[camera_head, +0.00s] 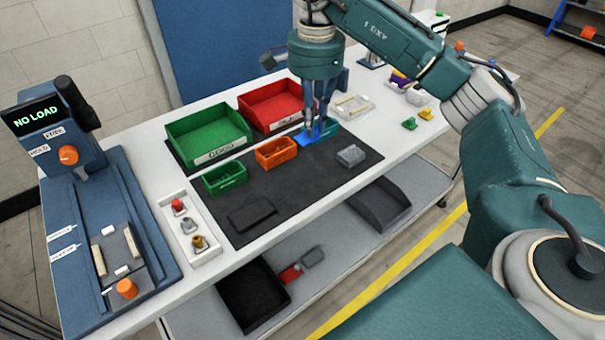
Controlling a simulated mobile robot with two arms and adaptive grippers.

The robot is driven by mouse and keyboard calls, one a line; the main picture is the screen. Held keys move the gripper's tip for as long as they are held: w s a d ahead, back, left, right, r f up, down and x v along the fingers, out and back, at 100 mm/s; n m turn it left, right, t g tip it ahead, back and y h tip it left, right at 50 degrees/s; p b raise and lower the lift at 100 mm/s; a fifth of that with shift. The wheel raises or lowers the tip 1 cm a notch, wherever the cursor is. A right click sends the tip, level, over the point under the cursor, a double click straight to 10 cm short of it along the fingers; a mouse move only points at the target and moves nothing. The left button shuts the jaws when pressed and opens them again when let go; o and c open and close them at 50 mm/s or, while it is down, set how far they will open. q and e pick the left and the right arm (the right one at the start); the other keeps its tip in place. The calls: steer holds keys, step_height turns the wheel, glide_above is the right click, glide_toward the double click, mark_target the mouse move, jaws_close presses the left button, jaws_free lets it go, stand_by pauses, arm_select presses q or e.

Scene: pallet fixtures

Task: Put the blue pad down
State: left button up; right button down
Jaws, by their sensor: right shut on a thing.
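My right gripper (316,127) points down over the back right part of the dark mat (292,199). It is shut on the blue pad (306,137), which shows at its fingertips. The pad is at or just above a small teal tray (330,127); the fingers partly cover both, and I cannot tell whether the pad touches the tray. My left gripper is not in view.
A green bin (207,148), a red bin (270,116), a small orange tray (275,158) and a small green tray (224,185) stand left of the gripper. A grey block (351,156) lies to the right.

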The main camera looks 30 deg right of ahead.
step_height(320, 180, down, 5)
steer(key=p, duration=0.2)
glide_above(310, 183)
step_height(310, 183, down, 5)
steer(key=shift+f, duration=0.15)
steer(key=shift+d+f, duration=0.1)
steer(key=shift+f, duration=0.3)
step_height(310, 183, down, 3)
steer(key=shift+f+p, duration=0.2)
steer(key=shift+p, duration=0.1)
steer(key=shift+f, duration=0.4)
steer(key=c, duration=1.8)
jaws_free()
steer(key=shift+r, duration=0.1)
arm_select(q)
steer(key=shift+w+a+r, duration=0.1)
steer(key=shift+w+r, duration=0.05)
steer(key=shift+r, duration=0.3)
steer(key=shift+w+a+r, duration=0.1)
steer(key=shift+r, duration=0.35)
arm_select(e)
steer(key=shift+o, duration=0.2)
